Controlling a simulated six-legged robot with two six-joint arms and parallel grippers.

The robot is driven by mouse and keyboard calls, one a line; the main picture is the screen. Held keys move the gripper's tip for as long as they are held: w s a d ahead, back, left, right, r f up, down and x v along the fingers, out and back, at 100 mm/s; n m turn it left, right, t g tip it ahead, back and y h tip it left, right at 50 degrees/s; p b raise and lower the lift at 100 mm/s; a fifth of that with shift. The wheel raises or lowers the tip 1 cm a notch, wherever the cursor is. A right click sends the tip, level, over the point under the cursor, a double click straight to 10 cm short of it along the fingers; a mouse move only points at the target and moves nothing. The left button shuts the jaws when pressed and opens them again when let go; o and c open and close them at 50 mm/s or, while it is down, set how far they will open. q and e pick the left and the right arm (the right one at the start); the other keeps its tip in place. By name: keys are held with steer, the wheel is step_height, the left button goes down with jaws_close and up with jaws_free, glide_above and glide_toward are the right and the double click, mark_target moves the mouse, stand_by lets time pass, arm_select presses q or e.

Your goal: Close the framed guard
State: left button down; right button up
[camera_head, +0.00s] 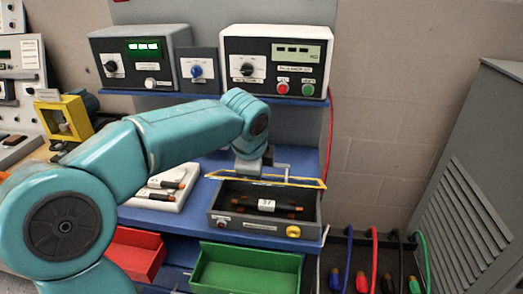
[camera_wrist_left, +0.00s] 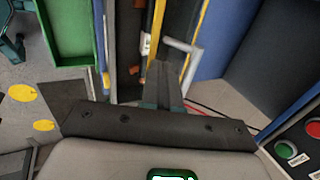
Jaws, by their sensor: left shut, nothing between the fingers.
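The framed guard (camera_head: 311,183) shows as a thin yellow-edged frame along the back of a dark open-topped box (camera_head: 221,219) on the blue shelf. A pale bent handle (camera_head: 284,169) stands up by it; the handle also shows in the wrist view (camera_wrist_left: 187,47). The box's inside shows from the front, with a white-labelled dark part with orange ends (camera_head: 267,205) in it. My left gripper (camera_wrist_left: 170,87) is shut and empty, close beside the handle. In the head view its tips are partly hidden behind the wrist; contact cannot be told. My right gripper is not in view.
Two control units (camera_head: 276,62) stand on the upper shelf behind. A pale tray with probes (camera_head: 160,193) is left of the box. Red (camera_head: 133,252) and green (camera_head: 247,270) bins sit below. Coloured cables (camera_head: 374,262) hang at right beside a grey louvred cabinet (camera_head: 468,190).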

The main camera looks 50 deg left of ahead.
arm_select(q)
steer(key=s+d+f+t+y+b, duration=0.1)
steer(key=f+b, duration=0.2)
steer(key=b, duration=0.2)
steer(key=s+f+t+y+b, duration=0.1)
steer(key=f+b, duration=0.2)
steer(key=b, duration=0.3)
steer(key=s+d+f+t+y+b, duration=0.1)
steer(key=f+t+b, duration=0.1)
steer(key=b, duration=0.3)
steer(key=shift+d+f, duration=0.3)
steer(key=shift+f, duration=0.2)
steer(key=shift+s+d+f+b, duration=0.1)
steer(key=shift+s+f+b, duration=0.05)
steer(key=shift+b, duration=0.25)
steer(key=shift+f, duration=0.15)
steer(key=w+r+p+v, duration=0.1)
steer(key=p+v, duration=0.5)
steer(key=v, duration=0.7)
steer(key=shift+w+a+r+p, duration=0.2)
steer(key=shift+a+r+p, duration=0.1)
steer(key=shift+a+r, duration=0.1)
steer(key=shift+f, duration=0.1)
